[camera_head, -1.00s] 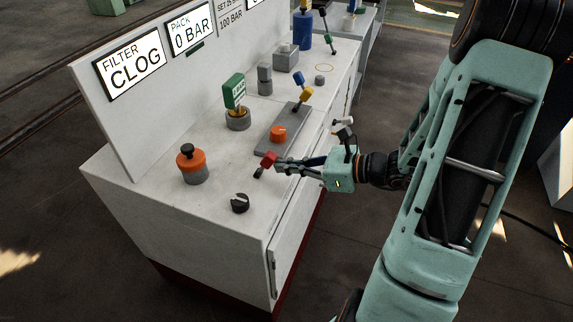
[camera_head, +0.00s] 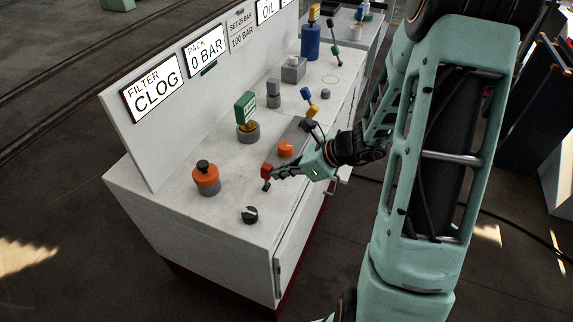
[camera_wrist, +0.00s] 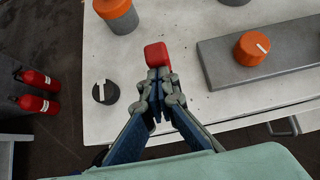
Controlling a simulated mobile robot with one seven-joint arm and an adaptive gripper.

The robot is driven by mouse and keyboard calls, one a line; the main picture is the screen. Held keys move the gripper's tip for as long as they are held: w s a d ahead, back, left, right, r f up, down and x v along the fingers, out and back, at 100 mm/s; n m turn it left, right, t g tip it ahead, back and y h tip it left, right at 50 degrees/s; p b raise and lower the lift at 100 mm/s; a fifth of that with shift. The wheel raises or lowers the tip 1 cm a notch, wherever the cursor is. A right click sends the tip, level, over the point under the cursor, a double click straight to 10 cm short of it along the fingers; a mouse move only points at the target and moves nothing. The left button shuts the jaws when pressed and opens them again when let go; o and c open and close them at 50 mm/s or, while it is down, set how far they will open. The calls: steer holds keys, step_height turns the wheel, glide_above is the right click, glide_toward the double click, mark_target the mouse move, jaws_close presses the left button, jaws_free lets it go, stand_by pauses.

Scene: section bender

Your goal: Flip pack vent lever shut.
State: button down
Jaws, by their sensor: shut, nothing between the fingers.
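A small lever with a red handle (camera_head: 266,169) stands on the white cabinet top, close to its front edge. In the head view its red end is up, above a dark lower part. No label on it is readable. My gripper (camera_head: 277,174) is shut and empty, reaching in from the right with its fingertips right beside the red handle. In the wrist view the red handle (camera_wrist: 157,54) is just beyond the closed fingertips (camera_wrist: 157,76). They look in contact or nearly so. The fingers hide the lever's lower part there.
A black knob (camera_head: 249,215) and an orange button (camera_head: 206,180) are left of the lever. A grey block with an orange dial (camera_head: 286,148), a green-tagged post (camera_head: 245,110) and a blue-yellow lever (camera_head: 309,101) stand farther back. The panel (camera_head: 205,50) reads "PACK 0 BAR".

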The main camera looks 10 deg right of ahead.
mark_target(264, 166)
steer(key=r+p, duration=0.1)
steer(key=a+g+h+p, duration=0.1)
steer(key=p, duration=0.1)
steer(key=shift+w+a+r, duration=0.2)
steer(key=shift+w+r, duration=0.15)
steer(key=shift+w, duration=0.05)
steer(key=w+a+g+h+p, duration=0.1)
steer(key=p, duration=0.2)
steer(key=shift+a+h, duration=0.15)
steer(key=shift+h, duration=0.25)
steer(key=shift+w+a+f+p, duration=0.2)
steer(key=shift+w+a+p, duration=0.2)
steer(key=shift+p, duration=0.1)
steer(key=shift+w+a, duration=0.25)
steer(key=shift+a, duration=0.3)
steer(key=shift+w+a, duration=0.1)
steer(key=shift+w, duration=0.05)
steer(key=shift+r, duration=0.1)
